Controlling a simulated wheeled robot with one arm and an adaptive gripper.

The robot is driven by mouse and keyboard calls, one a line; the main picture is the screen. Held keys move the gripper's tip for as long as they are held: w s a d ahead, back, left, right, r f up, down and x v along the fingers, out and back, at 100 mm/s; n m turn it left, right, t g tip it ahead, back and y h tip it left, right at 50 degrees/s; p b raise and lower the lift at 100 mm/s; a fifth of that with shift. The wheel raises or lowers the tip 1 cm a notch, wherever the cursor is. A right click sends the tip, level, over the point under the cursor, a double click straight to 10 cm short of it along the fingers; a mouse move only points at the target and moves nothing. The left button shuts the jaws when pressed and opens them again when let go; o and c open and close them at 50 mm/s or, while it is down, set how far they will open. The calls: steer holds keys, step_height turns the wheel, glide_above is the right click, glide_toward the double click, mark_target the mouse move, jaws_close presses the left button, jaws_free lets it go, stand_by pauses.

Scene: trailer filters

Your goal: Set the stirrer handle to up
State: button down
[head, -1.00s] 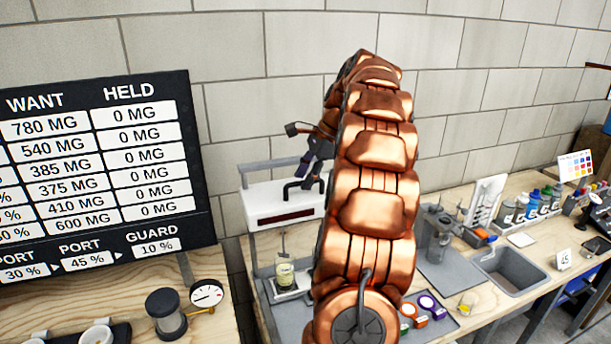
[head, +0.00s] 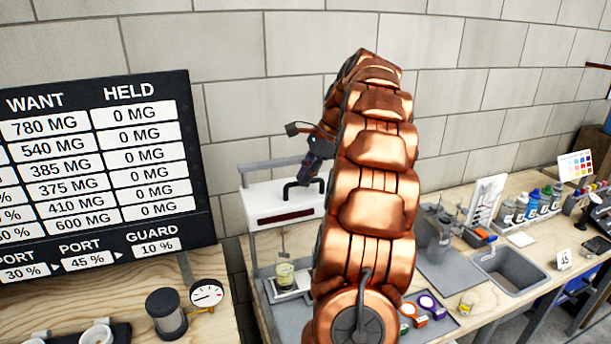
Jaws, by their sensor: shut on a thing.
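The stirrer is a white box unit (head: 268,207) on a grey frame, with a dark slot across its front. Its black bracket-shaped handle (head: 290,187) stands at the top right of the box. A beaker with yellowish contents (head: 285,274) stands under the unit. My gripper (head: 310,180) is at the right side of the handle, pointing down, and its fingers are shut on it. My copper-coloured arm hides the right part of the unit and part of the gripper.
A pressure gauge (head: 207,293) and a dark-capped jar (head: 166,313) are on the left bench. A sink (head: 510,270), bottles (head: 533,202) and coloured rolls (head: 432,305) are at the right.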

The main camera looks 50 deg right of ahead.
steer(key=shift+r, duration=0.7)
steer(key=shift+p, duration=0.3)
steer(key=c, duration=1.4)
jaws_free()
steer(key=shift+r, duration=0.1)
steer(key=shift+o, duration=1.1)
steer(key=shift+s+d+r, duration=0.1)
steer(key=shift+r, duration=0.15)
steer(key=s+d, duration=0.7)
steer(key=s, duration=0.3)
steer(key=shift+r, duration=0.15)
